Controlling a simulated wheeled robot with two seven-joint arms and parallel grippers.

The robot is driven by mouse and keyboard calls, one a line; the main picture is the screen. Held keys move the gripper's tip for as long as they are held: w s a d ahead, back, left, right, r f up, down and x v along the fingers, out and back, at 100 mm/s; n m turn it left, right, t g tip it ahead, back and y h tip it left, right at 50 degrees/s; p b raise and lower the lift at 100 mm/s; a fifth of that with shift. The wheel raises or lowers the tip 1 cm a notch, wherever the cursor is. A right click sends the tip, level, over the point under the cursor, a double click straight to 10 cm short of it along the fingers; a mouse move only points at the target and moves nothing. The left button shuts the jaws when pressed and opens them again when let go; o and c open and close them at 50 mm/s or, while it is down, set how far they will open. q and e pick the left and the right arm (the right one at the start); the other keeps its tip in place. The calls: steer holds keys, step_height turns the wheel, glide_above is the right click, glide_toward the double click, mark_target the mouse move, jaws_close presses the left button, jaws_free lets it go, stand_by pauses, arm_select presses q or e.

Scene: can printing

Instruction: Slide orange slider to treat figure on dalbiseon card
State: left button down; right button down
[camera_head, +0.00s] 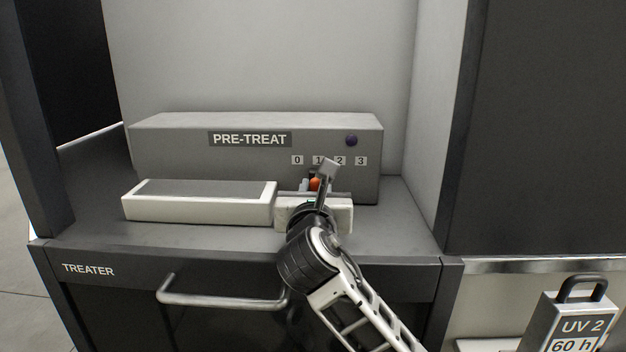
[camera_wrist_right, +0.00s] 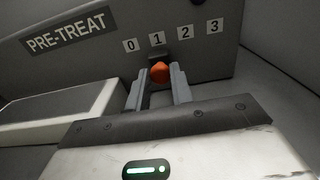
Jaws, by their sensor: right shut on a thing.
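The orange slider (camera_head: 315,184) sits on the front of the grey PRE-TREAT box (camera_head: 160,152), below the number row 0, 1, 2, 3. My right gripper (camera_head: 311,186) reaches it from the front and is shut on it. In the right wrist view the orange slider (camera_wrist_right: 160,72) shows between the two fingers of the right gripper (camera_wrist_right: 159,88), just under the figure 1 and a little left of the figure 2. My arm hides part of the slider's track in the head view. No dalbiseon card shows. My left gripper is not in view.
A white tray-like block (camera_head: 199,214) with a grey top stands left of my right gripper, in front of the box. A dark round knob or lamp (camera_head: 351,140) is at the box's upper right. A TREATER drawer handle (camera_head: 221,301) sticks out below the counter.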

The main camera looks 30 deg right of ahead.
steer(key=shift+s+d, duration=0.1)
steer(key=shift+d, duration=0.05)
steer(key=c, duration=1.2)
jaws_free()
steer(key=shift+c, duration=0.2)
steer(key=v, duration=1.6)
steer(key=shift+b, duration=0.35)
